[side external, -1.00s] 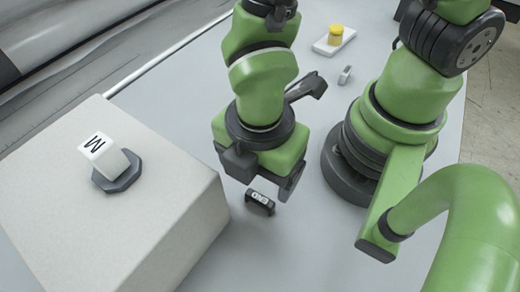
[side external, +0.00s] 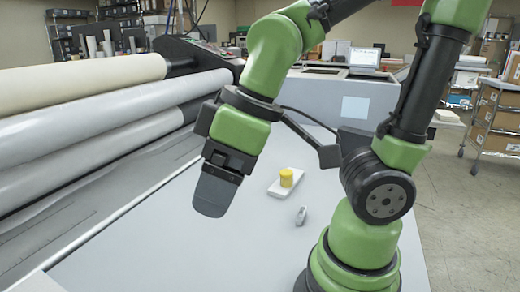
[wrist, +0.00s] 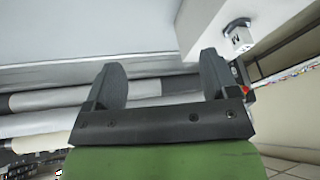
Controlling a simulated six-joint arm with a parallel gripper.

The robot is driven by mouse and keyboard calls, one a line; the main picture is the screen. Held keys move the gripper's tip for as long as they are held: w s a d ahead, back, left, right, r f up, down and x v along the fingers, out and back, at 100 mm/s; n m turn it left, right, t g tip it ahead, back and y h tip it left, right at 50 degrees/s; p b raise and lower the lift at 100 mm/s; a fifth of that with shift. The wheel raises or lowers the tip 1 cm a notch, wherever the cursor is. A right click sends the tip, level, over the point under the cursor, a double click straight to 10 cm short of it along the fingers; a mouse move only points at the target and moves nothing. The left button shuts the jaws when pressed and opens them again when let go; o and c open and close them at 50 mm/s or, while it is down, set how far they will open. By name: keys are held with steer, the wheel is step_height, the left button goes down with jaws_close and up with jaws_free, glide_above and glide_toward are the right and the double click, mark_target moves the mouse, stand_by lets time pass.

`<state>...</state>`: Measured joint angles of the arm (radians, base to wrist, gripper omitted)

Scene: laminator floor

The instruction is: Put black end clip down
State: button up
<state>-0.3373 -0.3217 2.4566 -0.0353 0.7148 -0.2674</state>
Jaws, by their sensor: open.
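The black end clip does not show in either current view. My gripper (side external: 212,196) is seen from the side above the grey table (side external: 170,240), one finger hiding the other. In the wrist view my gripper (wrist: 162,72) has its two dark fingers spread wide with nothing between them.
A yellow cylinder (side external: 286,177) stands on a white plate (side external: 279,192) right of my gripper, with a small grey piece (side external: 301,215) nearby. Large rollers (side external: 90,112) run along the left. The middle of the table is clear.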

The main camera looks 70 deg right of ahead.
steer(key=s+d+r+m+t, duration=0.3)
steer(key=d+r+m, duration=0.2)
steer(key=m, duration=0.2)
steer(key=shift+m, duration=0.4)
steer(key=shift+s, duration=0.1)
stand_by(0.5)
